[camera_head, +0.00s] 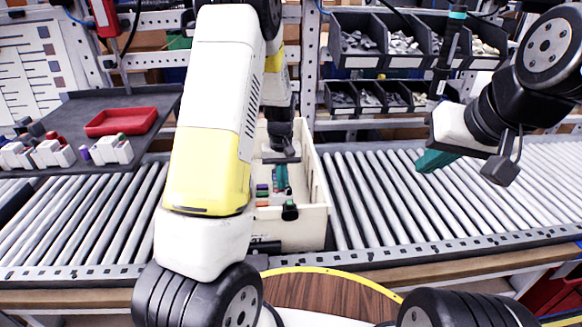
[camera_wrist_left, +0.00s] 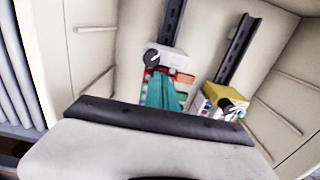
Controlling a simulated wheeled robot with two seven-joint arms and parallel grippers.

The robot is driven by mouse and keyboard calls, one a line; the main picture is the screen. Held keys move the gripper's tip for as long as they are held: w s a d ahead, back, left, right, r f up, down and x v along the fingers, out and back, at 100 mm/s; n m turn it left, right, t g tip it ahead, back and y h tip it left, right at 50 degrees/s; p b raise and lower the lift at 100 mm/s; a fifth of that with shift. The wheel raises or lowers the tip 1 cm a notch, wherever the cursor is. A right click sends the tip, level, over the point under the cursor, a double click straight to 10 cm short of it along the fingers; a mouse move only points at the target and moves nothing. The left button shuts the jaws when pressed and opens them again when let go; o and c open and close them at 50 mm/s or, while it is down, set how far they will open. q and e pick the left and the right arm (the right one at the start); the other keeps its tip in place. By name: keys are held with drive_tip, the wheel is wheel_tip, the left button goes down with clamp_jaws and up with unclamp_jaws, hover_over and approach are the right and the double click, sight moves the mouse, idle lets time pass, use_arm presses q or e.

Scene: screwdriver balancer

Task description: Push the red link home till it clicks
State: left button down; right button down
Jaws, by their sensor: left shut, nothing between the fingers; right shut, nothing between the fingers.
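My left gripper (camera_head: 282,178) reaches down into a cream bin (camera_head: 316,205) on the roller conveyor. In the left wrist view its teal fingers (camera_wrist_left: 162,93) are together, beside or against a block with a pale top and a black knob (camera_wrist_left: 152,57). Small red-orange parts (camera_wrist_left: 183,77) show just right of the fingers; I cannot tell which is the red link or how it is seated. A yellow-topped block (camera_wrist_left: 223,97) with a black knob stands to the right. Both blocks are by dark rails. My right gripper (camera_head: 432,160) is shut and empty above the rollers, right of the bin.
A dark shelf (camera_head: 88,105) at left holds a red tray (camera_head: 121,124) and several white modules (camera_head: 110,150). Racks of dark parts bins (camera_head: 365,97) stand behind. A hanging tool (camera_head: 450,45) is near my right arm. Rollers (camera_head: 370,195) right of the bin are clear.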

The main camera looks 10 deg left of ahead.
use_arm(q)
drive_tip(key=shift+r, duration=0.1)
drive_tip(key=shift+r, duration=2.45)
